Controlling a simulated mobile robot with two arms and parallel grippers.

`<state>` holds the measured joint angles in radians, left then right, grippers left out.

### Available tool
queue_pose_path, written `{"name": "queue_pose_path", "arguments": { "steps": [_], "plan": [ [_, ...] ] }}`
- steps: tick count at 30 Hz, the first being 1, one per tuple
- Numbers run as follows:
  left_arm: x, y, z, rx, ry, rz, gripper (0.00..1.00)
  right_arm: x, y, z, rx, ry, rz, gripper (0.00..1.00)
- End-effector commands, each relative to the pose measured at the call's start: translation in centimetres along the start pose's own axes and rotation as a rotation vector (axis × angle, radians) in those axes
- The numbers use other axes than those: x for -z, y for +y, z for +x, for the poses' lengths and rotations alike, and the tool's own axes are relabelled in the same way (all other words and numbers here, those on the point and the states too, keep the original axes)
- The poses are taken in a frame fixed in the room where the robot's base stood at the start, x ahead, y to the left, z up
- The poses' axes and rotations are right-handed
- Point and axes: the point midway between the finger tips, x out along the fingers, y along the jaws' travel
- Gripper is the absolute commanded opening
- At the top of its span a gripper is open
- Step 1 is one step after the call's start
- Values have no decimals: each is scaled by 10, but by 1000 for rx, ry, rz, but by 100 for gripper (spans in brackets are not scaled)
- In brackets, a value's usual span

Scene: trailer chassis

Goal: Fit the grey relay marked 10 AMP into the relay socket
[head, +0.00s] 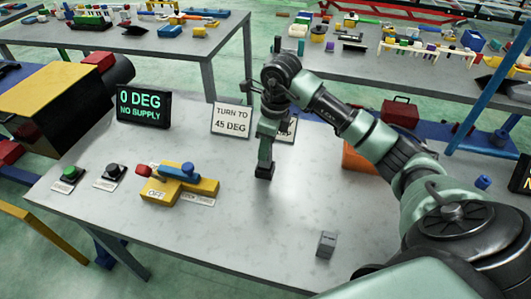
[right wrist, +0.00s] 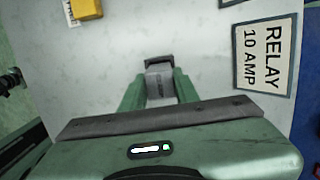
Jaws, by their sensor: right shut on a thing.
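My right gripper (head: 265,155) points down over the middle of the table. In the right wrist view, it (right wrist: 159,92) is shut on a grey relay (right wrist: 160,80) with a small label too blurred to read. A dark socket-like piece (right wrist: 158,59) shows right at the relay's far end. In the head view, this black piece (head: 264,172) stands on the table directly below the fingers. I cannot tell whether the relay is seated in it. Another grey block (head: 326,244) stands nearer the front edge, its marking unreadable. My left gripper is not in view.
A RELAY 10 AMP sign (right wrist: 263,55) stands nearby, partly hidden in the head view. A yellow switch with a blue handle (head: 180,182), two buttons (head: 112,174), a 0 DEG NO SUPPLY display (head: 143,106) and a TURN TO 45 DEG sign (head: 231,120) share the table.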

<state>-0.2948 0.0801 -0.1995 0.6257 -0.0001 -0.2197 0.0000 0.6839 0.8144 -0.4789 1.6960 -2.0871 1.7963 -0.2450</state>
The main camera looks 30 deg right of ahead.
Motion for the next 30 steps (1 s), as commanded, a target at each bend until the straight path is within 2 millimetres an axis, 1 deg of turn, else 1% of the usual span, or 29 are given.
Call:
{"name": "queue_pose_path", "arguments": {
  "steps": [6, 8, 14, 17, 18, 20, 21, 30],
  "plan": [
    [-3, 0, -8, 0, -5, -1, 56, 5, 1, 29, -3, 3, 1, 0],
    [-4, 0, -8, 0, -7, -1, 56, 5, 1, 32, -1, 0, 0, 0],
    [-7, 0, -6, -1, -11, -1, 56, 5, 0, 32, 0, 0, -1, 0],
    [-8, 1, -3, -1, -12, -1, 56, 6, 0, 36, 0, 0, -1, 0],
    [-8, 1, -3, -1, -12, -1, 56, 6, 0, 36, 0, 0, -1, 33],
    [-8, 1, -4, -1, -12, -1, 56, 5, 0, 35, 0, 0, -1, 50],
    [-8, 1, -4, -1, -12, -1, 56, 5, 0, 35, 0, 0, -1, 52],
    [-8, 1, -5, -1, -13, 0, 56, 5, 0, 34, -1, 0, -1, 52]
  ]
}}
